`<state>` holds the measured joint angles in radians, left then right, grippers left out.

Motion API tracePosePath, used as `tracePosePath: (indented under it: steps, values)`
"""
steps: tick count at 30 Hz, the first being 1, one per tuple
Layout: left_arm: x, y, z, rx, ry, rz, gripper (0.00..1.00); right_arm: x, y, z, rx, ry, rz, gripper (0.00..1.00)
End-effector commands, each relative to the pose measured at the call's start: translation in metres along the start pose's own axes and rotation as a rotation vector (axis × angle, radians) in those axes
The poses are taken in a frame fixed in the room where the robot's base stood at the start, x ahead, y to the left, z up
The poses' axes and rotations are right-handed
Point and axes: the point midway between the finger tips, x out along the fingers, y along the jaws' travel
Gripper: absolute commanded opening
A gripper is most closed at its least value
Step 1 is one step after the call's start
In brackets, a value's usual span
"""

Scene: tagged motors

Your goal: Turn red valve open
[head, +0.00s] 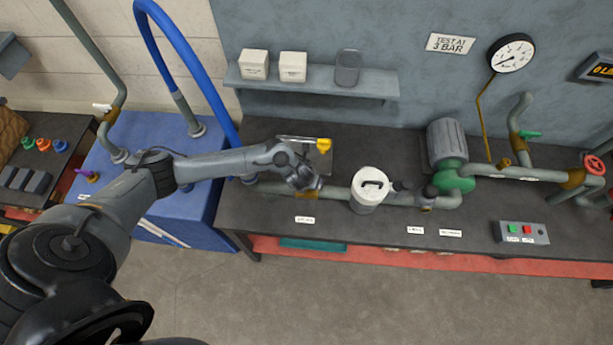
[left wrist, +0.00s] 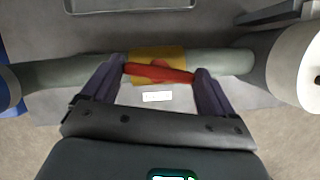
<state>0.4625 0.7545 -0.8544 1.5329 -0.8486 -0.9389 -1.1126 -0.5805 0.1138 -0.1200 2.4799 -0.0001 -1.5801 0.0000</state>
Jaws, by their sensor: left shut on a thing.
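The red valve's handle (left wrist: 158,73) is a red bar over a yellow-brass valve body (left wrist: 158,58) on a grey-green pipe (left wrist: 222,62). The bar lies nearly along the pipe, slightly tilted. My left gripper (left wrist: 160,78) is shut on the handle, one finger at each end of it. In the head view my left gripper (head: 303,182) is over the pipe, left of the white canister. There the brass body (head: 307,194) shows just below it, and the handle is hidden by the gripper. My right gripper is in neither view.
A white canister (head: 368,200) stands in the pipe line just right of the gripper. A yellow-handled fitting (head: 324,145) is behind. A green pump (head: 455,178), a red handwheel (head: 594,164) and a button box (head: 521,232) are farther right. The bench front is mostly clear.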

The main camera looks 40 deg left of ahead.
Motion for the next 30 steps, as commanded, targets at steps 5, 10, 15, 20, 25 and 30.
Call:
tracePosePath:
  steps: [5,10,15,20,25,30]
  values:
    - [-0.003,-0.002,0.001,-0.105,0.0,0.043,0.57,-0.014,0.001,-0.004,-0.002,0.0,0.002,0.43]
    - [-0.002,-0.002,0.001,-0.174,0.0,0.071,0.57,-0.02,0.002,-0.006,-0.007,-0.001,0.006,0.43]
    - [-0.002,-0.003,0.001,-0.21,0.0,0.084,0.57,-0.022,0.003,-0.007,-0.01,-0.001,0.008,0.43]
    - [-0.001,-0.003,0.001,-0.224,-0.001,0.09,0.57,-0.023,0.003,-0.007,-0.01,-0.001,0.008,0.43]
    - [-0.001,-0.002,0.001,-0.226,-0.001,0.09,0.57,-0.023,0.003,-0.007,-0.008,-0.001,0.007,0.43]
    - [-0.001,-0.002,0.001,-0.226,-0.002,0.09,0.89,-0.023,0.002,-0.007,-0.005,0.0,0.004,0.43]
